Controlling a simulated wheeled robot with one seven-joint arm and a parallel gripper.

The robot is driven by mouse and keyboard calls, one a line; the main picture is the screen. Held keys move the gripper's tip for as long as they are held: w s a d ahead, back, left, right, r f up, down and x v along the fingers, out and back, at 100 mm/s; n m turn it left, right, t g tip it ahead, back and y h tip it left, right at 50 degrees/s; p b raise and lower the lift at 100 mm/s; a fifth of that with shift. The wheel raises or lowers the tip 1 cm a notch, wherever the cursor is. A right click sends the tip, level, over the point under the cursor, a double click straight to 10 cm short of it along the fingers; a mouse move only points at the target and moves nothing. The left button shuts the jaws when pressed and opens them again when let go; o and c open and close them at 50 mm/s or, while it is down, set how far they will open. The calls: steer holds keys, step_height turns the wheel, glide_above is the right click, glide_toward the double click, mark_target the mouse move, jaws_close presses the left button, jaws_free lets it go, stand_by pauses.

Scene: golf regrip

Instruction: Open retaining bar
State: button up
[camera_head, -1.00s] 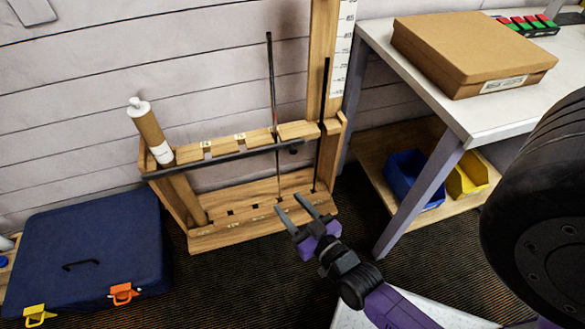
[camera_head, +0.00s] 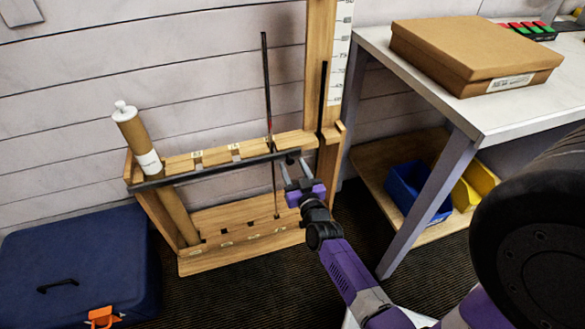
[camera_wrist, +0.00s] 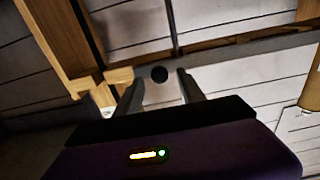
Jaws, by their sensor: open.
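The retaining bar (camera_head: 215,169) is a long dark bar across the front of the wooden club rack (camera_head: 215,258). It lies along the upper rail, with a small dark knob (camera_head: 290,161) near its right end. My gripper (camera_head: 293,168) is open at that right end, its fingertips close to the knob. In the wrist view the round black knob (camera_wrist: 159,74) shows between the two spread fingers (camera_wrist: 160,90), with a gap on each side. The bar (camera_wrist: 235,55) runs across behind it. I cannot tell whether either finger touches the knob.
A dark club shaft (camera_head: 267,85) and a second shaft (camera_head: 323,95) stand in the rack. A capped cardboard tube (camera_head: 137,137) leans at its left. A blue case (camera_head: 75,265) lies at left. The white table (camera_head: 500,110) with a brown box (camera_head: 475,55) stands at right.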

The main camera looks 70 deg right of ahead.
steer(key=shift+w+d, duration=0.35)
steer(key=shift+d, duration=0.1)
jaws_close()
stand_by(1.2)
